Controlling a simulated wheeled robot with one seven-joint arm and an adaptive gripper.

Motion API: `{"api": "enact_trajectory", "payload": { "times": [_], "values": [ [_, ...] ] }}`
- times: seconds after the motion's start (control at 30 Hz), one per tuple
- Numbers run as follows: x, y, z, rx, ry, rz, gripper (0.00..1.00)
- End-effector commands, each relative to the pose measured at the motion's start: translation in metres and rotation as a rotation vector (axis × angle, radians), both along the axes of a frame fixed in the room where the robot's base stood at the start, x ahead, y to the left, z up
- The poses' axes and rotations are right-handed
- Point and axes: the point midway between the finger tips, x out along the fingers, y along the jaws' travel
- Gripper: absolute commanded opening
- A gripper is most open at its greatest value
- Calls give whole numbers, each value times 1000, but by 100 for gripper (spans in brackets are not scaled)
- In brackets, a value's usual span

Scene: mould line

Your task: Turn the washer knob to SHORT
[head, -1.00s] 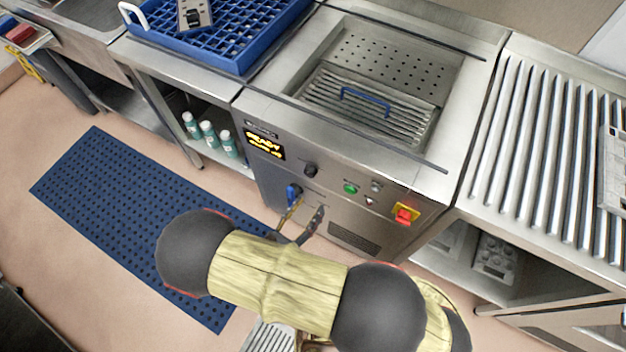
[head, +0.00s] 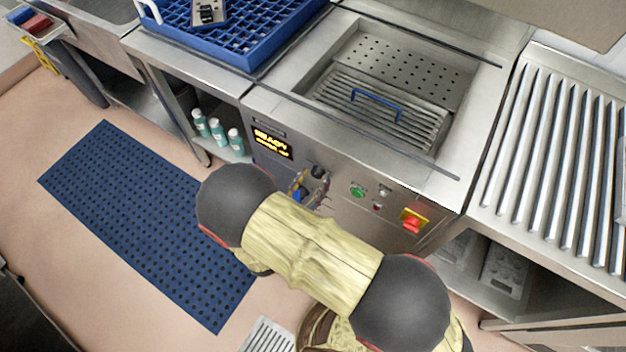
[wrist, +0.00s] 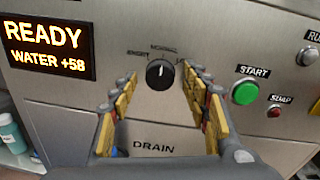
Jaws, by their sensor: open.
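The washer knob (wrist: 160,73) is a round black dial on the steel front panel, with a white mark pointing up toward NORMAL. SHORT is printed to its upper left; the label on its right is partly hidden by a finger. In the head view the knob (head: 318,172) sits right of the display. My gripper (wrist: 161,77) is open, its yellow-padded fingers on either side of the knob in the picture. I cannot tell whether they touch it. In the head view my gripper (head: 314,192) is at the panel, partly hidden by my arm.
The display (wrist: 48,48) reads READY, WATER +58. A blue handle (head: 298,193) is below the knob. A red emergency switch (head: 413,221) is farther right.

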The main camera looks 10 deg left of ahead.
Motion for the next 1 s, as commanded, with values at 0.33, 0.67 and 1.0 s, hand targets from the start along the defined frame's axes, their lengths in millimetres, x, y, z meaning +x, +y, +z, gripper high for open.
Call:
{"api": "enact_trajectory", "payload": {
  "times": [0.33,0.67,1.0],
  "values": [
    [0,0,0,0,0,0,42],
    [0,0,0,0,0,0,23],
    [0,0,0,0,0,1,4]
  ]
}}
